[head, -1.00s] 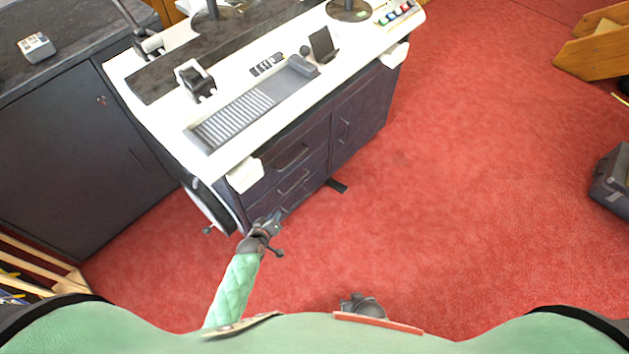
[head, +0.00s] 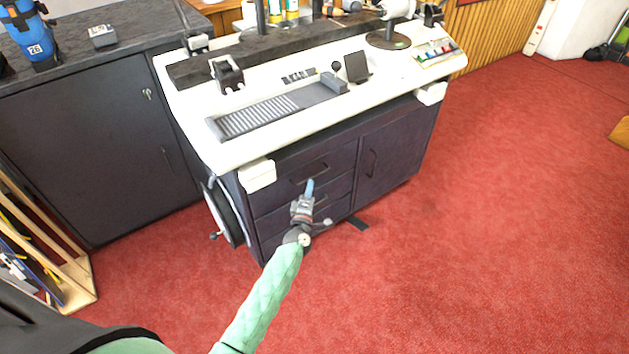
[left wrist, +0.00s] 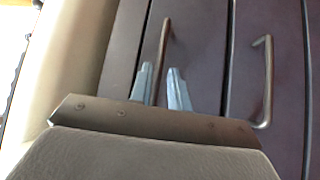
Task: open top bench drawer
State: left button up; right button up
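The bench's dark top drawer (head: 340,159) is just under the white top and looks shut. Its bar handle (head: 318,168) is in front of my left gripper (head: 309,187), which reaches up to it from below. In the left wrist view, the two grey fingers of my left gripper (left wrist: 160,80) are apart. The top drawer's handle (left wrist: 165,40) runs into the gap between them; I cannot tell whether they touch it. The lower drawer's handle (left wrist: 266,80) is to the right there. My right gripper is not in view.
A handwheel (head: 222,213) sits on the bench's left side, and a cupboard door (head: 395,155) is right of the drawers. A white block (head: 257,175) juts out at the bench's front left corner. A wooden rack (head: 70,275) stands at left. Red carpet (head: 490,220) is clear at right.

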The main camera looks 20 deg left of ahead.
aim_at(312, 178)
pick_arm(q)
jog(key=shift+w+a+r, duration=0.15)
jog(key=shift+w, duration=1.15)
jog(key=shift+w+a+r, duration=0.15)
jog(key=shift+w, duration=1.1)
grip_shut()
